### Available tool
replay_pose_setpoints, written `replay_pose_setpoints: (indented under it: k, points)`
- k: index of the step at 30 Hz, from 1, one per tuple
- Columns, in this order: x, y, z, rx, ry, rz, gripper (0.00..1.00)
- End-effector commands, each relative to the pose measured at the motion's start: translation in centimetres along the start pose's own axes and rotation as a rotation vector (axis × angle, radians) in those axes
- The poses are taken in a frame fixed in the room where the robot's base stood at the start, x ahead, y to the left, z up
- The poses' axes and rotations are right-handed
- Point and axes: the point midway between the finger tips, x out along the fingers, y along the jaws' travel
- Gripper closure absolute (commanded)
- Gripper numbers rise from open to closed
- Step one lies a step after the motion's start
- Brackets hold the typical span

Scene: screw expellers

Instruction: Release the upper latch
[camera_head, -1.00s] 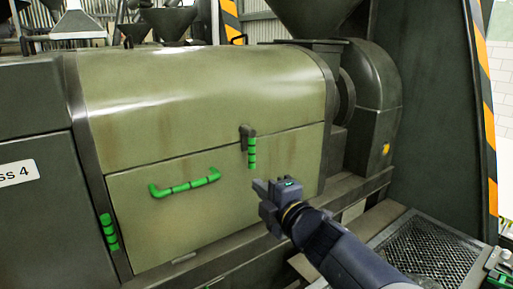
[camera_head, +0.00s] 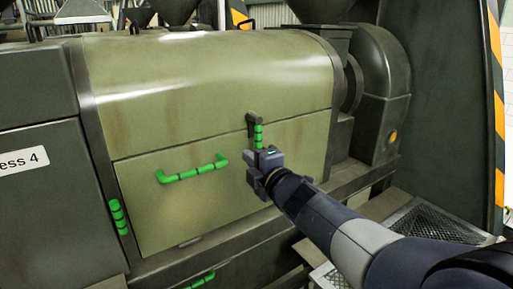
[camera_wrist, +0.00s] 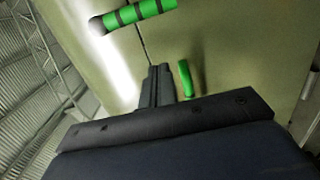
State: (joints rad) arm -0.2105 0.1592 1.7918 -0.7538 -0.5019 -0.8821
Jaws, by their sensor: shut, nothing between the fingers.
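The upper latch (camera_head: 258,135) has a green, black-banded lever hanging down from a dark pivot, at the seam between the upper cover (camera_head: 210,75) and the lower panel (camera_head: 210,205). My gripper (camera_head: 259,158) is at the lower end of the lever in the head view and hides part of it. My gripper is shut and empty. In the wrist view, the shut fingers (camera_wrist: 159,84) point at the green panel. A large banded green bar (camera_wrist: 138,14), seemingly the latch lever, lies beyond and apart from the fingertips in the picture. I cannot tell whether they touch.
A horizontal green handle (camera_head: 192,169) sits on the lower panel, left of my gripper. Another green lever (camera_head: 119,217) is at the panel's left edge. A green handle (camera_head: 200,281) shows lower down. A mesh-topped grate (camera_head: 435,224) lies at the right.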

Motion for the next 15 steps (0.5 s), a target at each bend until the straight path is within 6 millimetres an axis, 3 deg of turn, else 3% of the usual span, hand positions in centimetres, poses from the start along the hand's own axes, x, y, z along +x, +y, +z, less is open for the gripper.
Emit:
replay_pose_setpoints:
  k: [5,9,15]
  points:
    - [3.1,0.0,-0.1,0.001,0.001,-0.002,1.0]
    - [3.5,0.3,2.3,0.001,-0.005,-0.002,1.0]
    - [3.8,0.1,3.8,0.0,-0.002,-0.001,1.0]
